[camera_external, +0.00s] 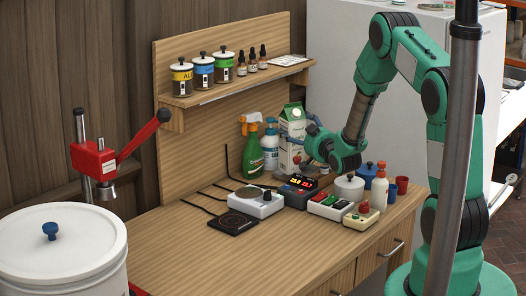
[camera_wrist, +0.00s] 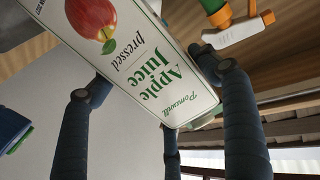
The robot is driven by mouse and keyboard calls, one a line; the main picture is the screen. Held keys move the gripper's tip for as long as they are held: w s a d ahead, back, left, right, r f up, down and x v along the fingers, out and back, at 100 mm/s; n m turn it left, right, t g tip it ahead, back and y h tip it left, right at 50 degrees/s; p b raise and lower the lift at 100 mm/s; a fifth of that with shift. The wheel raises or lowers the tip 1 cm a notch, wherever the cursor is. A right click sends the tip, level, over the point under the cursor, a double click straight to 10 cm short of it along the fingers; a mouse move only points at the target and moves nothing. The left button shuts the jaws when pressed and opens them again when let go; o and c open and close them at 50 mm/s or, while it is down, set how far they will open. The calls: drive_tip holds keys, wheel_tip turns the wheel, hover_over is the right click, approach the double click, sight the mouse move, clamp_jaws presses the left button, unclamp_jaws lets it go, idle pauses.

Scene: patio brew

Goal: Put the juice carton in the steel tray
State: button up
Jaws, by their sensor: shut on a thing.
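The juice carton (camera_external: 291,122) is white and green with a red apple on it, standing upright at the back of the wooden bench. My gripper (camera_external: 305,141) is at the carton from the right, with blue fingers around it. In the wrist view the carton (camera_wrist: 150,65) reads "Apple Juice", and the fingers of my gripper (camera_wrist: 152,80) are on both sides of it, shut on it. The carton's lower part is partly hidden in the outside view. I cannot make out a steel tray in either view.
A green spray bottle (camera_external: 250,148) and a blue-white bottle (camera_external: 270,145) stand left of the carton. In front are a scale (camera_external: 257,203), control boxes (camera_external: 330,205), a white pot (camera_external: 349,187) and cups. A shelf (camera_external: 240,88) with jars is behind. The bench's front left is clear.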

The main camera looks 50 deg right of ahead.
drive_tip(key=shift+f+b, duration=0.3)
drive_tip(key=shift+b, duration=0.25)
drive_tip(key=o, duration=1.9)
drive_tip(key=shift+f, duration=0.15)
drive_tip(key=shift+o, duration=0.2)
drive_tip(key=shift+r+p, duration=0.45)
drive_tip(key=shift+p, duration=0.05)
drive_tip(key=shift+s+a+r, duration=0.1)
drive_tip(key=shift+s, duration=0.15)
drive_tip(key=p+v, duration=0.1)
drive_tip(key=v, duration=1)
drive_tip(key=shift+s, duration=0.3)
drive_tip(key=shift+a, duration=0.1)
